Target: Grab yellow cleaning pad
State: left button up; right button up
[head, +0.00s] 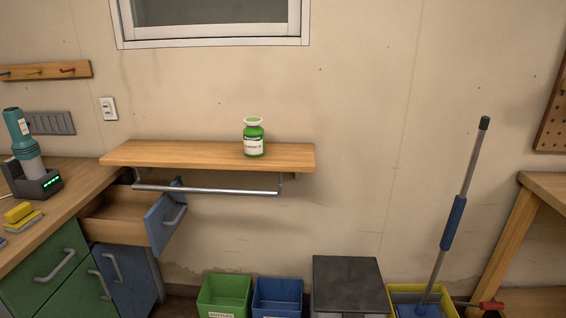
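A yellow cleaning pad (20,213) lies on the wooden counter (75,180) at the far left of the head view. It looks like a small block on a flatter yellow piece with a greyish edge; whether these are one item or two I cannot tell. Part of a blue item (3,243) shows beside it at the picture's left edge. Neither of my grippers is in view.
A teal device (22,140) stands in a dark dock behind the pad. An open drawer (125,217) juts out below the shelf (205,155), which holds a green jar (253,138). Green (224,295) and blue bins (277,297) and a mop (455,220) stand along the wall.

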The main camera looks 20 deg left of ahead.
aim_at(22, 217)
jog(key=u, duration=1.35)
